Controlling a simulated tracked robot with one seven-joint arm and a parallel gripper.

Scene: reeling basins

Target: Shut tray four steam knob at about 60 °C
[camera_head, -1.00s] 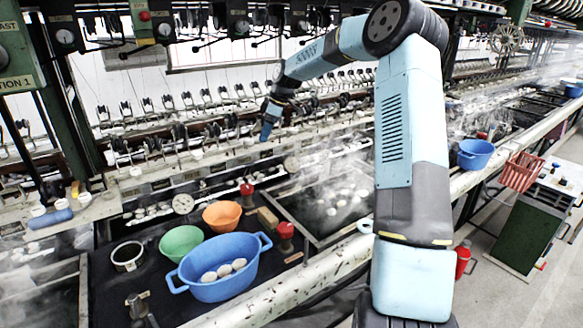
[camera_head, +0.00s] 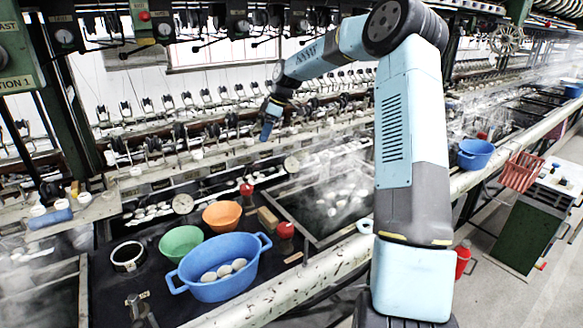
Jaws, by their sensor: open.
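My gripper (camera_head: 267,132) hangs pointing down above the far bench edge, apart from everything near it. Its fingers are small here, and it looks empty. A second red knob (camera_head: 285,230) stands nearer, right of the blue tub. A round dial (camera_head: 183,204) sits on the left and another dial (camera_head: 292,164) behind the basin; their readings are too small to read. I cannot tell which knob or dial belongs to tray four. Steam drifts over the basin, where several pale cocoons float.
A blue tub (camera_head: 205,289) with pale cocoons, a green bowl (camera_head: 180,243), an orange bowl (camera_head: 222,215) and a brown block (camera_head: 268,219) crowd the dark counter. Reeling fittings line the back. A pale pipe (camera_head: 275,296) runs along the front.

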